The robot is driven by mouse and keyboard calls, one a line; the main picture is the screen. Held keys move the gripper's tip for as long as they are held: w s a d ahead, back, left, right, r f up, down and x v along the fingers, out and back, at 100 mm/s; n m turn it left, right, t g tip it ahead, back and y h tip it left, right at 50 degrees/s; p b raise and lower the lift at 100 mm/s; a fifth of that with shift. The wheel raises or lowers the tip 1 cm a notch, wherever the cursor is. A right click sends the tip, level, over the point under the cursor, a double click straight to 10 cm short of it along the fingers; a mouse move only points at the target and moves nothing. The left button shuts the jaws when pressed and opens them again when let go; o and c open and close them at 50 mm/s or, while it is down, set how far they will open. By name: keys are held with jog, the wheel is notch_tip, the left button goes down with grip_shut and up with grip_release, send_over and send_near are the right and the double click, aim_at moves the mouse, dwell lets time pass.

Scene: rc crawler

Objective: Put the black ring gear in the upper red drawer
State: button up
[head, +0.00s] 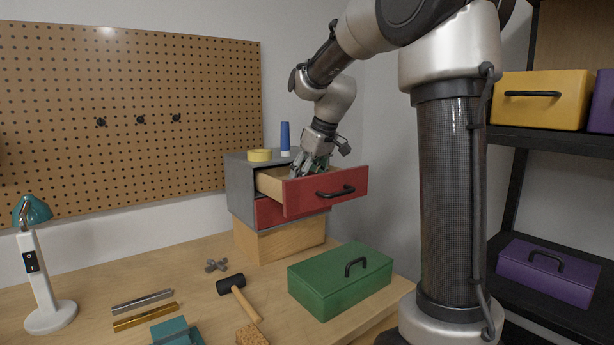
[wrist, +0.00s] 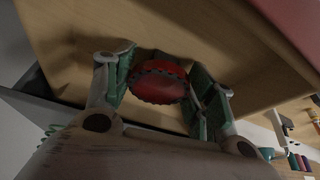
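The upper red drawer (head: 300,198) of the grey cabinet is pulled open in the head view. My gripper (head: 312,172) reaches down into it, its fingertips partly hidden by the drawer front. In the wrist view a round dark red piece (wrist: 158,83) with a toothed dark rim lies between the two green-padded fingers of my gripper (wrist: 163,75), over the wooden drawer interior. The pads are close on both sides of it; whether they touch it I cannot tell. I make out no plainly black ring gear.
The cabinet (head: 242,195) stands on a wooden block (head: 275,240), with yellow tape (head: 259,155) and a blue tube (head: 285,138) on top. A green box (head: 340,279), mallet (head: 238,293) and metal bars (head: 142,301) lie on the bench. Shelves stand at right.

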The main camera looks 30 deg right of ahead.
jog(key=shift+o, duration=1)
jog(key=shift+r, duration=0.1)
jog(key=v, duration=1.2)
jog(key=s+f+m, duration=0.1)
jog(key=s+f, duration=0.4)
jog(key=s, duration=0.3)
jog(key=s+a+f+m+h, duration=0.1)
jog(key=s+f+m, duration=0.1)
jog(key=s+f, duration=0.3)
jog(key=s+f+m, duration=0.1)
jog(key=s+f, duration=0.5)
jog(key=s, duration=0.7)
jog(key=shift+s+a+h, duration=0.15)
jog(key=shift+a+h, duration=0.1)
jog(key=shift+h, duration=0.15)
jog(key=shift+f, duration=0.1)
